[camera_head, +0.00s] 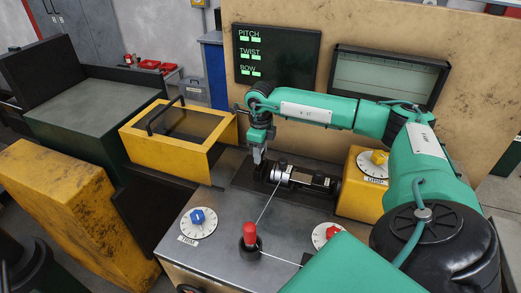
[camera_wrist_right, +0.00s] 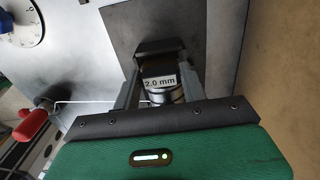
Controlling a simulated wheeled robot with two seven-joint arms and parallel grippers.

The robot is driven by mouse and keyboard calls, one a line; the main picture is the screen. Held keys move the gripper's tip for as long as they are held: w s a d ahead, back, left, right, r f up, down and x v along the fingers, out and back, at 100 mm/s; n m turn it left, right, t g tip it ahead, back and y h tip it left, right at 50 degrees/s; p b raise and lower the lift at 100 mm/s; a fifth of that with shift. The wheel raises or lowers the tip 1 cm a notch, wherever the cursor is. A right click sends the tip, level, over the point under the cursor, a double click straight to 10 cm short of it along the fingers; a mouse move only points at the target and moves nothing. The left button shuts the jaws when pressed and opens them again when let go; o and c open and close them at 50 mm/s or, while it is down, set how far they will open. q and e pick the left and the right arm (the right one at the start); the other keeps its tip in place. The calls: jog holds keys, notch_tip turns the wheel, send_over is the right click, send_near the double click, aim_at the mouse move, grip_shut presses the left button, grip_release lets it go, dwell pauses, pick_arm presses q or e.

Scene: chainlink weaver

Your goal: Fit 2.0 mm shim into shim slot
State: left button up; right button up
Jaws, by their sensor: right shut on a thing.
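My right gripper (camera_head: 258,157) points down at the left end of a dark cylindrical assembly (camera_head: 308,180) on the steel bench. In the right wrist view, the right gripper (camera_wrist_right: 160,88) is shut on the 2.0 mm shim, whose white label (camera_wrist_right: 160,82) reads "2.0 mm". A dark block and a shiny round metal part lie close around the label. The shim slot cannot be told apart there, and I cannot tell whether the shim is in it. The shim is too small to make out in the head view. My left gripper is out of view.
A red-handled post (camera_head: 250,238) with a thin wire stands in front on the bench (camera_head: 215,240). Dials with a blue knob (camera_head: 198,217), a red knob (camera_head: 332,232) and a yellow knob (camera_head: 379,157) surround the work.

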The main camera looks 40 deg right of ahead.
jog(key=shift+f, duration=0.15)
dwell(0.4)
jog(key=o, duration=1)
jog(key=shift+o, duration=0.2)
jog(key=shift+r+p, duration=2.15)
jog(key=shift+r, duration=1.9)
